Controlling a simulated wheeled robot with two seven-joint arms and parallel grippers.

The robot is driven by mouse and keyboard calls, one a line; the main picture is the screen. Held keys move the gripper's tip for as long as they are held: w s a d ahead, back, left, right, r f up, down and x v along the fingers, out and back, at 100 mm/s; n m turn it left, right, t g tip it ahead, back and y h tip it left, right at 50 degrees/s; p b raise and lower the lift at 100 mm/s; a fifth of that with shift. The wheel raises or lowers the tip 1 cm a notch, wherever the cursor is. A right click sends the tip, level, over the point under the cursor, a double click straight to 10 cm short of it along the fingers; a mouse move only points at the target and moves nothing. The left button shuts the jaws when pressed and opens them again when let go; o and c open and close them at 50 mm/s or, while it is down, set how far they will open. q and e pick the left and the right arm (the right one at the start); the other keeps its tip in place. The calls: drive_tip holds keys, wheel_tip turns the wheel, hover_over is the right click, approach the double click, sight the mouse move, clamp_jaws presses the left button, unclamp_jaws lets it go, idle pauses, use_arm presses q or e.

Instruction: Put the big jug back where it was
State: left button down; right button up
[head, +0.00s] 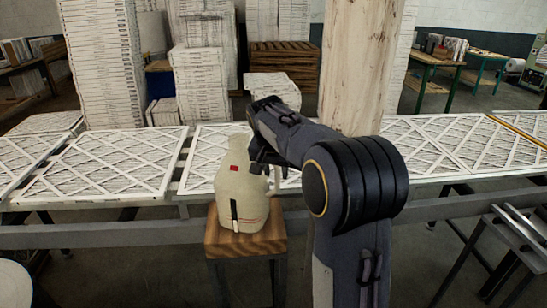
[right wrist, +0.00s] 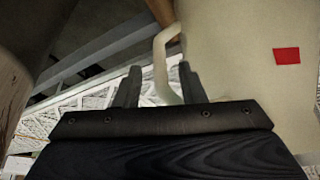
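The big jug (head: 242,195) is cream-coloured with a red square and a dark strip. It stands upright on a small wooden stool (head: 262,243) in front of the filter bench. My right gripper (head: 262,163) is at the jug's upper right side and partly covers it. In the right wrist view, the jug (right wrist: 245,70) fills the right side and its handle (right wrist: 161,60) runs down between the fingers of my right gripper (right wrist: 160,87). The fingers stand apart, with a gap visible beside the handle. My left gripper is out of view.
A long bench with white pleated filter panels (head: 108,160) runs behind the stool, with a grey rail (head: 110,235) along its front. Stacks of boxed filters (head: 103,60) and a wooden post (head: 355,65) stand behind. A slatted metal stand (head: 512,235) is at right.

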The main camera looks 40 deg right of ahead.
drive_tip(key=v, duration=0.9)
drive_tip(key=shift+r+b, duration=0.35)
drive_tip(key=shift+b, duration=0.05)
drive_tip(key=shift+s+a+f, duration=0.1)
drive_tip(key=shift+s, duration=0.05)
